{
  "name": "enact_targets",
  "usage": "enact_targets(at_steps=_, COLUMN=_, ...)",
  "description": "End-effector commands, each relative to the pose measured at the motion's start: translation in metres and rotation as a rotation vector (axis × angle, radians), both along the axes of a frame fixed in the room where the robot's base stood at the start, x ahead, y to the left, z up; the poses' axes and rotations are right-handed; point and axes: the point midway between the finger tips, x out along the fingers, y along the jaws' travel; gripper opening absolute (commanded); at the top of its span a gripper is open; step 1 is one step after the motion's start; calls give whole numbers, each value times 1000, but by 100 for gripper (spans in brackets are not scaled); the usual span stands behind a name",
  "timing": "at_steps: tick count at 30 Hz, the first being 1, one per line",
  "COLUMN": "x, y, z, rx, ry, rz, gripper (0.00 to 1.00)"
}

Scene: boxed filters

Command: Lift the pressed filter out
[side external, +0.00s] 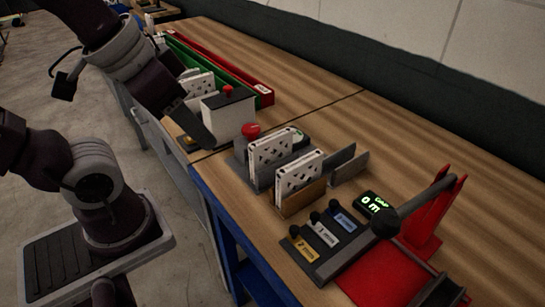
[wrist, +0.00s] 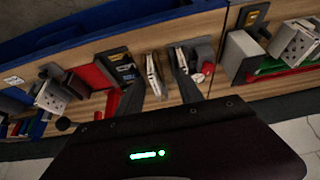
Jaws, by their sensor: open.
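Two white perforated filters, a rear one (side external: 269,153) and a front one (side external: 299,174), stand upright in a rack of grey and brown plates (side external: 303,197) on the bench. I cannot tell which one is pressed. In the wrist view they show as narrow pale edges, one at the left (wrist: 153,74) and one at the right (wrist: 181,60). My gripper (wrist: 159,86) is open, its two dark fingers reaching toward the rack with nothing visibly held.
A white box with a red button (side external: 228,116) and a red knob (side external: 250,130) stand behind the rack. Green (side external: 215,72) and red (side external: 240,80) trays lie farther back. A lever panel (side external: 322,240) and red fixture (side external: 430,222) stand in front.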

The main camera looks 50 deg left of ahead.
Motion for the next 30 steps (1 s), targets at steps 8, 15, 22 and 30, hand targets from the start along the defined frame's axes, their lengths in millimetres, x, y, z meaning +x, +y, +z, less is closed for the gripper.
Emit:
enact_targets(at_steps=8, x=135, y=34, z=-36, rx=8, ry=246, rz=6, gripper=44)
enact_targets(at_steps=15, x=188, y=57, z=-86, rx=-5, ry=343, rz=2, gripper=44)
enact_targets(at_steps=22, x=189, y=60, z=-119, rx=-6, ry=350, rz=2, gripper=44)
enact_targets(at_steps=30, x=191, y=62, z=-157, rx=-5, ry=347, rz=0, gripper=44)
